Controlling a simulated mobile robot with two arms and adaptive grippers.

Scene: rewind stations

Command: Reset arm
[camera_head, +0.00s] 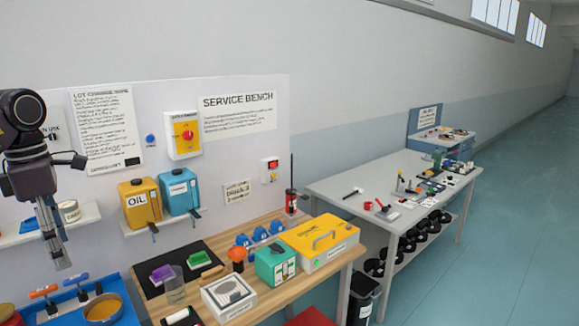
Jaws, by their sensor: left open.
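My left gripper (56,240) hangs at the left edge of the head view, pointing down, above the left end of the bench and near the wall shelf. It is open, and I see nothing held in it. My left arm (30,150) comes in from the upper left, with its dark joints in front of the wall panel. My right gripper and right arm are not in view.
A white table (340,190) stands right; open floor (480,260) lies beyond.

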